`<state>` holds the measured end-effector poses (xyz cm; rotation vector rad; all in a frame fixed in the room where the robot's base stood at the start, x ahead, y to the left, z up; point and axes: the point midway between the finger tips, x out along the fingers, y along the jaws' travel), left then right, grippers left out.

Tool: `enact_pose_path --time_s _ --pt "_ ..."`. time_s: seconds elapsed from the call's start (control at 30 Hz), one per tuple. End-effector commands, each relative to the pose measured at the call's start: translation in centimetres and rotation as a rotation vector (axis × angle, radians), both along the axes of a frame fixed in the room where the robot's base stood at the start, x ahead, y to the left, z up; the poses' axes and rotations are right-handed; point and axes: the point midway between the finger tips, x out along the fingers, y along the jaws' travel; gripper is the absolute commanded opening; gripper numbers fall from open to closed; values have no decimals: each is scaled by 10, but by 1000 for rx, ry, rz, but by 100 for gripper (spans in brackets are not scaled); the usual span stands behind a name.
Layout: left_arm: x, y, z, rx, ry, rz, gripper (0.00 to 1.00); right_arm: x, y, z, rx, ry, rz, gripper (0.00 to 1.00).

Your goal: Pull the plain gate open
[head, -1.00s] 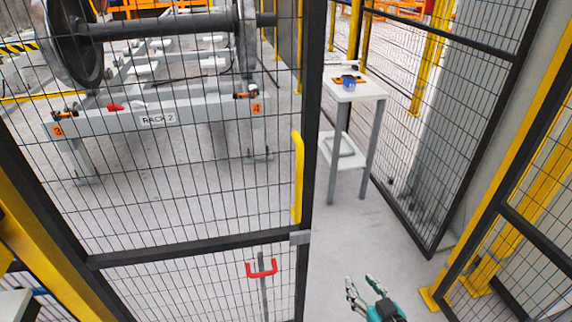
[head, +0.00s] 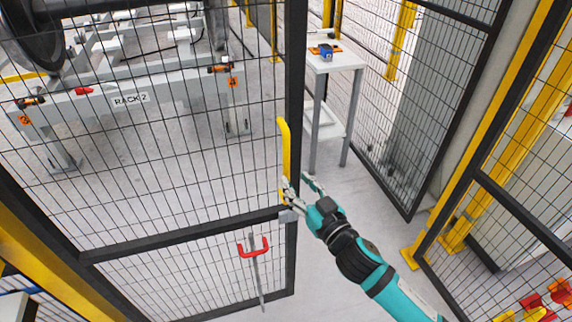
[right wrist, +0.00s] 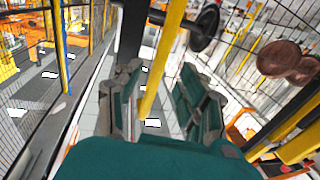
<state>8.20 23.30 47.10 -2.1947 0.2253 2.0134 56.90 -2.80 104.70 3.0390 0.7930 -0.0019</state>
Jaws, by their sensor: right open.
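The plain gate is a black-framed mesh panel (head: 190,215) in the head view, with a yellow vertical pull handle (head: 285,150) on its right edge. A gap shows between that edge and the fence on the right. My right gripper (head: 298,184) is at the lower end of the handle, with its fingers open. In the right wrist view the yellow handle (right wrist: 165,55) runs down between the two open fingers (right wrist: 155,100). I cannot tell whether either finger touches it. A red drop-bolt handle (head: 253,247) sits lower on the gate. My left gripper is not in view.
Behind the gate stands a rack (head: 130,100) marked RACK 2 with a wheelset. A small white table (head: 336,62) with a blue item stands past the opening. Mesh fence (head: 520,215) with yellow posts is at right. The floor in the opening is clear.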

Motion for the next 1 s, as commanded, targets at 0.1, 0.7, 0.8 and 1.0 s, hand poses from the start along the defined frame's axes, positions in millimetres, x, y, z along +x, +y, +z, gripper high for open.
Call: enact_pose_path --time_s 0.1,0.7,0.8,1.0 --pt "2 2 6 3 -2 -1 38 22 12 3 0 -2 0 40" --pt "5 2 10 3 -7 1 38 52 29 0 1 0 0 40" --pt "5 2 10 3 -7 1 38 52 29 0 1 0 0 30" --pt "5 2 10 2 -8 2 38 52 29 0 0 0 0 4"
